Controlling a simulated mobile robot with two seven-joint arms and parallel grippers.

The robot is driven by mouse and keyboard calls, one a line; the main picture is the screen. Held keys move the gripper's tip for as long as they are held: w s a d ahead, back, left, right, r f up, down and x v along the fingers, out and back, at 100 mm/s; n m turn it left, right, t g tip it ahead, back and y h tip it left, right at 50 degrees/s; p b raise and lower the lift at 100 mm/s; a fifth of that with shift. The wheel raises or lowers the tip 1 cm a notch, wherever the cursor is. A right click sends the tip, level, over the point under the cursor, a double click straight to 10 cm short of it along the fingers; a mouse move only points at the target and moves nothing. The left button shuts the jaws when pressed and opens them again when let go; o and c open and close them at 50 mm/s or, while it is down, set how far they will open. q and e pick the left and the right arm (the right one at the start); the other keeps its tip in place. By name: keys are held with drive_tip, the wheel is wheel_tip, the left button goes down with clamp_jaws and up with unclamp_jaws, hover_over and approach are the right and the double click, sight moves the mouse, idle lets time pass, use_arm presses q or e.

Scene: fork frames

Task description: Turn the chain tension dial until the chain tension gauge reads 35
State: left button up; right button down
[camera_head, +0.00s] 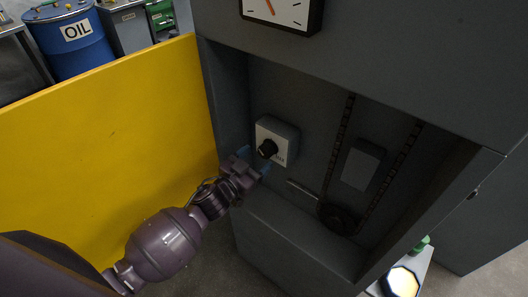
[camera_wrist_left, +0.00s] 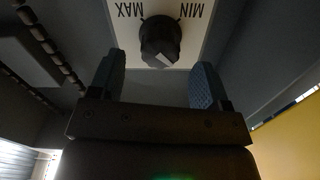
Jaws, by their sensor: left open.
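The chain tension dial is a black knob (camera_head: 267,149) on a pale plate (camera_head: 282,158) inside the dark grey cabinet. In the left wrist view the knob (camera_wrist_left: 160,42) sits at the top middle, between the printed words MAX and MIN. My left gripper (camera_head: 256,163) is open and empty just in front of the knob. Its two blue-padded fingers (camera_wrist_left: 158,82) are spread to either side of the knob's line, short of it. A gauge with an orange needle (camera_head: 270,8) is on the cabinet front above; its top is cut off and no reading is legible. My right gripper is not seen.
Two chains (camera_head: 340,140) run down to a dark sprocket (camera_head: 338,217) right of the dial. A grey block (camera_head: 362,166) hangs between them. The cabinet's bottom ledge (camera_head: 290,235) is below, and a yellow panel (camera_head: 110,130) stands left. A blue oil drum (camera_head: 75,45) is behind it.

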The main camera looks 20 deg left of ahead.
sight(263, 154)
use_arm(q)
drive_tip(key=shift+x, duration=1.9)
drive_tip(key=c, duration=0.9)
